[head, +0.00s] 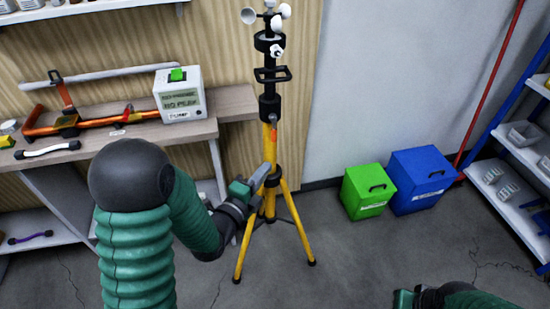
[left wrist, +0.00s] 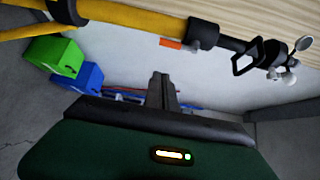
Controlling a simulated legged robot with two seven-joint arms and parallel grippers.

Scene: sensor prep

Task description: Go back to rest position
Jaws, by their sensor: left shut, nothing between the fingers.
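My left gripper (head: 263,172) is shut and empty in front of the yellow tripod legs (head: 293,220) in the head view. Its arm comes up from the bottom left with green bellows sleeves. In the left wrist view the closed fingers (left wrist: 161,88) point away from the camera, and the tripod (left wrist: 130,16) runs across the top. I cannot tell whether the fingers touch the tripod. My right gripper (head: 420,297) shows only partly at the bottom edge, and its fingers are not clear.
The tripod carries a black sensor mast (head: 269,75) with white cups. A workbench (head: 235,103) at the left holds a white box (head: 181,98) and orange tools. Green (head: 367,190) and blue (head: 420,178) boxes stand by the wall. A shelf (head: 505,205) stands right. Floor between is clear.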

